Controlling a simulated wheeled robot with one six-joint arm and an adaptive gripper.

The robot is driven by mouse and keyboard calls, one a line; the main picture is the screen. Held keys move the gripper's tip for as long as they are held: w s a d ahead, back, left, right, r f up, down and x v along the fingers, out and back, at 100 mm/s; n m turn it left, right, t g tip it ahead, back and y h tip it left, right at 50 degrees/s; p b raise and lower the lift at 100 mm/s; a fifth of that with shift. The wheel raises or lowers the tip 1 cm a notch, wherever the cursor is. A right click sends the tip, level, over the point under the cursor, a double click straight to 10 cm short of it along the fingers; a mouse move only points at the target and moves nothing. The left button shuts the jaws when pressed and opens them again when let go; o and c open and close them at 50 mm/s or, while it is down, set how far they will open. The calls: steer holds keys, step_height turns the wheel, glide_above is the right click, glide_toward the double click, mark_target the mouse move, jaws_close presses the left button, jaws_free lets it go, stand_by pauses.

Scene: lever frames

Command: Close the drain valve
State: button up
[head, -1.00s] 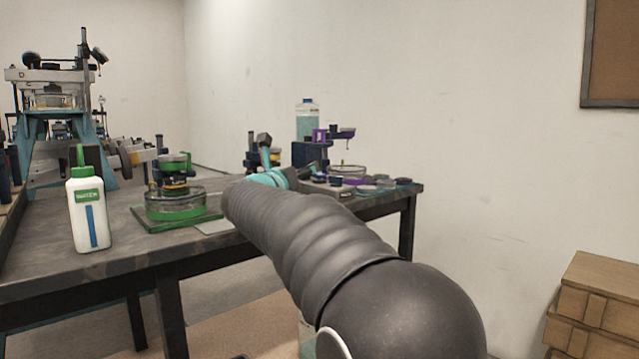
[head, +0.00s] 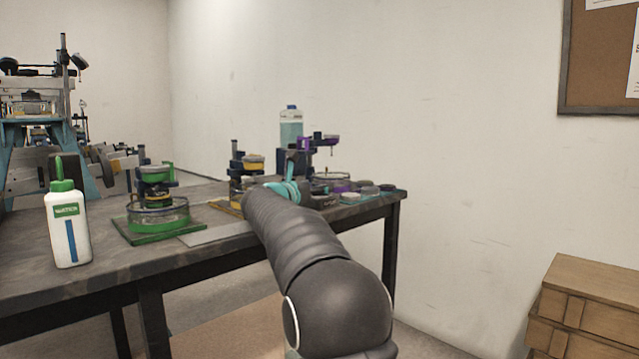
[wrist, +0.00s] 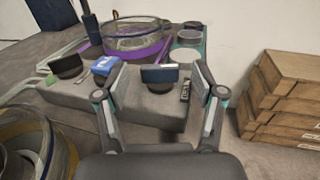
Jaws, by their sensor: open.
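My gripper (wrist: 157,76) is open and empty in the wrist view, its two fingers spread toward the table edge. No part is clearly recognisable as the drain valve. In the head view my arm covers much of the gripper and the table's near corner.
Small dark, blue and green pieces lie near the table edge, including a blue one (wrist: 104,66). A yellow-rimmed dish (wrist: 42,140) is at lower left. Wooden boxes (head: 585,300) stand on the right.

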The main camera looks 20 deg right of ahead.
steer(key=shift+x, duration=1.4)
steer(key=c, duration=1.2)
steer(key=shift+o, duration=0.2)
steer(key=shift+a, duration=0.15)
